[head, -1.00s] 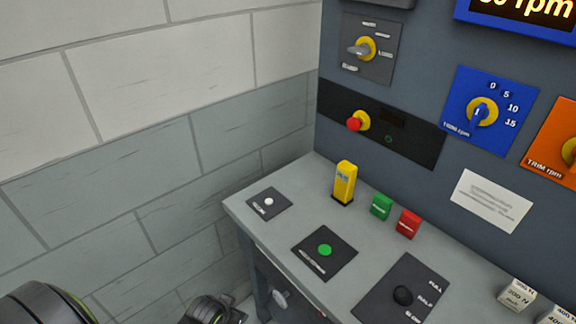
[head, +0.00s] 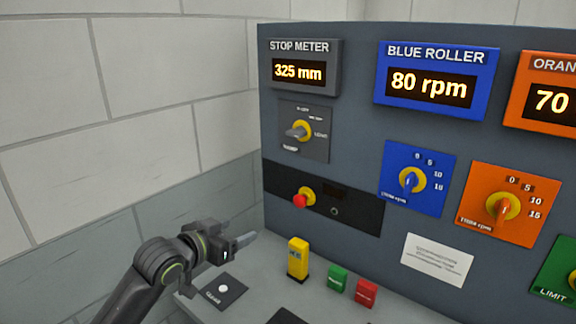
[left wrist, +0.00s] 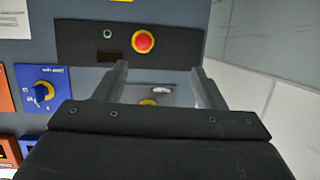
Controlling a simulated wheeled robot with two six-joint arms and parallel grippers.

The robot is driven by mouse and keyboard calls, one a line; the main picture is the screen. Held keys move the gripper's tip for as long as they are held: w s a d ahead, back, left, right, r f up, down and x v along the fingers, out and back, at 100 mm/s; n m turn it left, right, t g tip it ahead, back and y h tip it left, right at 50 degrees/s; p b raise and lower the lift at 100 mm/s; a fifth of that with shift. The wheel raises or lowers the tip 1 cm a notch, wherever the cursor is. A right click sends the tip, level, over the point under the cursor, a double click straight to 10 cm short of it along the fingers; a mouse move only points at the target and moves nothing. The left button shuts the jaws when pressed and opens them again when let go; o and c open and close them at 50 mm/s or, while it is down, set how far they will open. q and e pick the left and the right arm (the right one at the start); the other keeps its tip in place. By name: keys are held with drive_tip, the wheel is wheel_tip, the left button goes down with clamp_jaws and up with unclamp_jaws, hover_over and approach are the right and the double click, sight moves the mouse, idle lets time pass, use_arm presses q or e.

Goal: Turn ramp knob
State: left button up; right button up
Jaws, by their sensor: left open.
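A grey knob with a yellow collar (head: 300,130) sits on a dark panel (head: 319,148) below the stop meter display. Its small labels are too small to read surely. My left gripper (head: 245,240) is open and empty, in front of the console, to the left of the knob and below it. In the left wrist view, a yellow collar (left wrist: 148,102) shows between the open fingers (left wrist: 159,69), partly hidden by the gripper body. The fingers are apart from the knob. My right gripper is not in view.
A red stop button (head: 299,201) sits just below the knob panel; the left wrist view shows it too (left wrist: 144,41). Blue (head: 411,181) and orange (head: 503,208) trim knobs are to the right. A yellow block (head: 298,258) and a white button (head: 223,288) are on the desk.

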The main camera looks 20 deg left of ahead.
use_arm(q)
drive_tip(key=w+r+m+t+h, duration=0.1)
drive_tip(key=w+r+t+h, duration=0.25)
drive_tip(key=r, duration=1.25)
drive_tip(key=p, duration=0.4)
approach(292, 134)
drive_tip(key=shift+g+y, duration=0.35)
drive_tip(key=shift+y, duration=0.1)
drive_tip(key=x, duration=0.4)
drive_tip(key=r+x, duration=0.1)
drive_tip(key=x, duration=0.1)
drive_tip(key=shift+w+d, duration=0.3)
drive_tip(key=shift+x, duration=0.85)
drive_tip(key=c, duration=1)
